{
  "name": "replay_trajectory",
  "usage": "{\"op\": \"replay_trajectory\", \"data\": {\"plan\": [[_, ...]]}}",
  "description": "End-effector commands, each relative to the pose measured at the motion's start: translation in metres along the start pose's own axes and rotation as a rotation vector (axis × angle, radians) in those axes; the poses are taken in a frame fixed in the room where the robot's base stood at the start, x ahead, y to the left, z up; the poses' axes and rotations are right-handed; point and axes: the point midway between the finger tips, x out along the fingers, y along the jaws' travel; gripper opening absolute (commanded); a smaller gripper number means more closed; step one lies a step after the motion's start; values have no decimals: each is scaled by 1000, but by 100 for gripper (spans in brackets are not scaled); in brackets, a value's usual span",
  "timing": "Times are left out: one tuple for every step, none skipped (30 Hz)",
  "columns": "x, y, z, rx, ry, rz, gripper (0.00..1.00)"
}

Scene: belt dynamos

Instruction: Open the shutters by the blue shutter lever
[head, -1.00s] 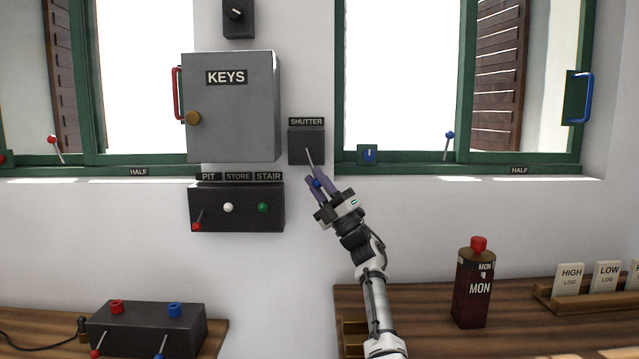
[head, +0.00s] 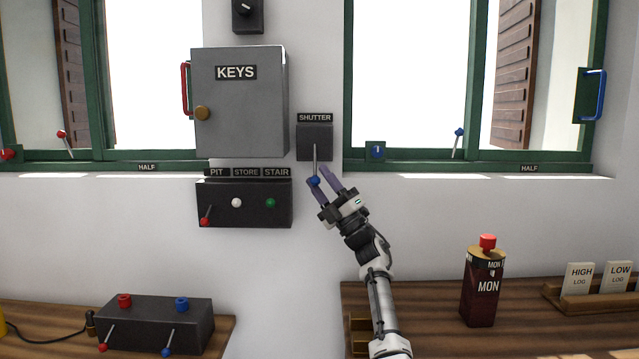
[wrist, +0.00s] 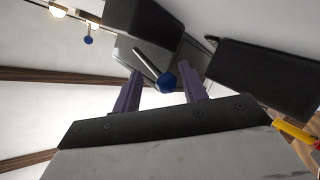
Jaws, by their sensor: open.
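The shutter lever, a grey rod (head: 315,160) with a blue ball knob (head: 313,181), hangs almost straight down from the dark box (head: 314,136) labelled SHUTTER. My gripper (head: 323,178) is open below the box. In the wrist view the blue knob (wrist: 167,83) shows between my two purple fingers, with space to either side; I cannot tell whether either finger touches it. Brown slatted shutters stand at an angle outside the right window (head: 515,75) and the left window (head: 71,75), leaving most of the bright openings uncovered.
A grey KEYS cabinet (head: 240,120) and a switch box (head: 243,205) lie left of the lever. Another blue-knobbed lever (head: 459,132) stands on the right window sill. A dark MON bottle (head: 482,290) stands on the right counter. The wall right of my gripper is clear.

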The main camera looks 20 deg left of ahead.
Motion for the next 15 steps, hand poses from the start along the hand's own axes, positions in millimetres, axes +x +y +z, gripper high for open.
{"op": "replay_trajectory", "data": {"plan": [[-10, -5, -2, 0, 1, -2, 43], [-12, 2, 0, -3, 0, 0, 43], [-19, 8, 3, -3, -1, 0, 43], [-23, 13, 3, -4, 0, 0, 43], [-28, 18, 4, -4, -1, 1, 43], [-34, 26, 6, -4, -1, 1, 43], [-39, 31, 7, -4, -1, 2, 43], [-44, 36, 8, -4, 0, 2, 43], [-50, 43, 10, -3, -1, 2, 43], [-54, 48, 10, -3, 0, 2, 43], [-58, 53, 11, -3, 0, 1, 43], [-62, 59, 12, -2, 1, 1, 43], [-66, 63, 13, -3, 0, 1, 43], [-69, 67, 14, -2, 0, 1, 43], [-73, 72, 14, -2, 1, 0, 43]]}}
